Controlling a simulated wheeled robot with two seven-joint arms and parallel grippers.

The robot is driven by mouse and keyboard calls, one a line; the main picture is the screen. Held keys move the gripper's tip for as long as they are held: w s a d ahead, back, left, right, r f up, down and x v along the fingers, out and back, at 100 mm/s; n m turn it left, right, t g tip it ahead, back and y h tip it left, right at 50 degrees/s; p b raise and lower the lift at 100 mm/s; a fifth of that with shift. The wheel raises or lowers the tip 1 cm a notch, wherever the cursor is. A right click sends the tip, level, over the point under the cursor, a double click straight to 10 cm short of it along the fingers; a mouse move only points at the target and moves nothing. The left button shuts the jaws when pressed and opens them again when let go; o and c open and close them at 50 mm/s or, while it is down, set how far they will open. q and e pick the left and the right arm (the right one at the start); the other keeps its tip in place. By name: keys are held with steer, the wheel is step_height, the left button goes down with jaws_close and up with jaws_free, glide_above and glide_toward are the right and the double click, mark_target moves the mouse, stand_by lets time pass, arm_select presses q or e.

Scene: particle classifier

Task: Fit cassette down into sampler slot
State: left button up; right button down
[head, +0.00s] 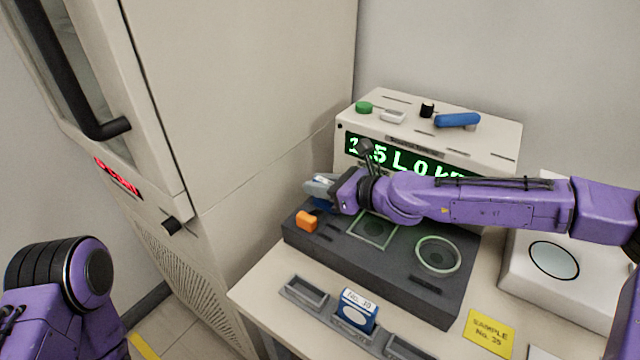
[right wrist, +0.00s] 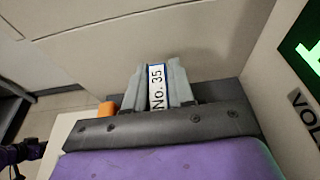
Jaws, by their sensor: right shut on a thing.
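A blue cassette (head: 322,203) with a white label reading "No. 35" (right wrist: 157,88) is between the fingers of my right gripper (head: 322,187). The label stands upright between the two grey fingers in the right wrist view (right wrist: 157,90). The gripper is shut on it at the back left part of the dark grey sampler block (head: 400,280). The gripper and arm hide the block's surface there, so I cannot tell whether the cassette is in the slot or above it. My left arm shows at the lower left, but its gripper is out of view.
An orange block (head: 307,222) sits on the sampler's left end. A second blue cassette (head: 357,312) stands in a grey holder at the table's front. A yellow sample note (head: 489,333) lies right. The display machine (head: 500,140) stands behind, a tall cabinet (head: 250,90) left.

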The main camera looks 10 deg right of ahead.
steer(key=shift+f+b, duration=1.2)
steer(key=shift+f, duration=0.15)
steer(key=c, duration=0.9)
jaws_free()
steer(key=shift+r, duration=0.1)
steer(key=shift+d, duration=0.1)
steer(key=p+v, duration=0.1)
steer(key=v, duration=0.2)
steer(key=p+v, duration=0.2)
steer(key=v, duration=0.1)
steer(key=p+v, duration=0.2)
steer(key=v, duration=0.2)
steer(key=shift+w+r, duration=0.1)
steer(key=shift+r, duration=0.3)
steer(key=shift+s, duration=0.2)
steer(key=shift+s+f, duration=0.1)
steer(key=shift+f, duration=0.15)
steer(key=shift+d, duration=0.1)
